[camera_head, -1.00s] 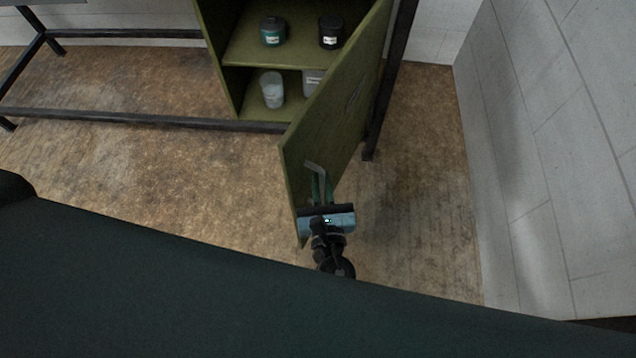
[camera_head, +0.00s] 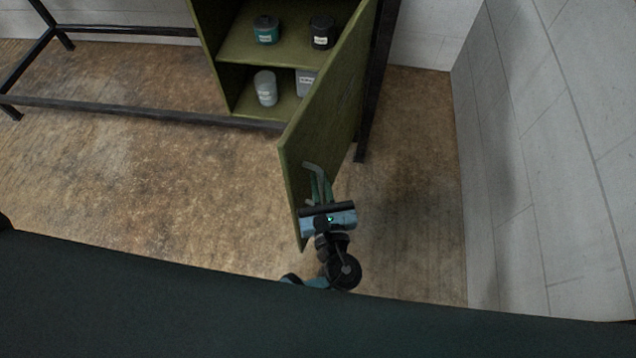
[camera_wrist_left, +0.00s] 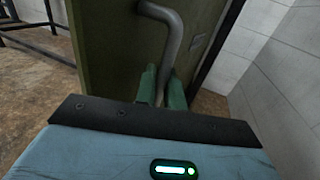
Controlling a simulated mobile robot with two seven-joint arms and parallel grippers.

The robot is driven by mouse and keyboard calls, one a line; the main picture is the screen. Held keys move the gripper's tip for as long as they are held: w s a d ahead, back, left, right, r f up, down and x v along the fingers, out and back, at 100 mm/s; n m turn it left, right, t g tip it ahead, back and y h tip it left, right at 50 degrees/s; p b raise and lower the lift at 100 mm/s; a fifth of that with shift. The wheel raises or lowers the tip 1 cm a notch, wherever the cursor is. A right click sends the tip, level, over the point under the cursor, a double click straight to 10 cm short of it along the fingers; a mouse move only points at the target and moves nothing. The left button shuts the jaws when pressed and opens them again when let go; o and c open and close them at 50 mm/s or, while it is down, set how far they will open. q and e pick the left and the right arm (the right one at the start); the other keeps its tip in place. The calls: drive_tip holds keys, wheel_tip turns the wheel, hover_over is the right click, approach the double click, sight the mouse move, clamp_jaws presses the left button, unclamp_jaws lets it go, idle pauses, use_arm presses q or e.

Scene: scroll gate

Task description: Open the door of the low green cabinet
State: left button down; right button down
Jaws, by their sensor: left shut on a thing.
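The low green cabinet (camera_head: 225,65) stands at the top middle of the head view. Its door (camera_head: 335,90) is swung wide open toward me, and the shelves inside show. A grey bent handle (camera_head: 313,168) is on the outer face of the door, near its free edge. My left gripper (camera_head: 320,190) is shut on the handle. In the left wrist view the handle (camera_wrist_left: 172,40) runs down between the two green fingers, and the door (camera_wrist_left: 110,50) fills the space behind it. My right gripper is not in view.
Inside the cabinet are a teal jar (camera_head: 266,30), a black jar (camera_head: 321,32), a white cup (camera_head: 265,88) and a grey container (camera_head: 306,82). A dark metal frame (camera_head: 140,112) surrounds the cabinet. A white block wall (camera_head: 540,150) is on the right. The brown floor (camera_head: 150,180) is clear left of the door.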

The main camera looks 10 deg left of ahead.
use_arm(q)
drive_tip(key=shift+d, duration=0.2)
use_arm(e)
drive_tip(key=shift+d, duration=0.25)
use_arm(q)
drive_tip(key=c, duration=1.6)
unclamp_jaws()
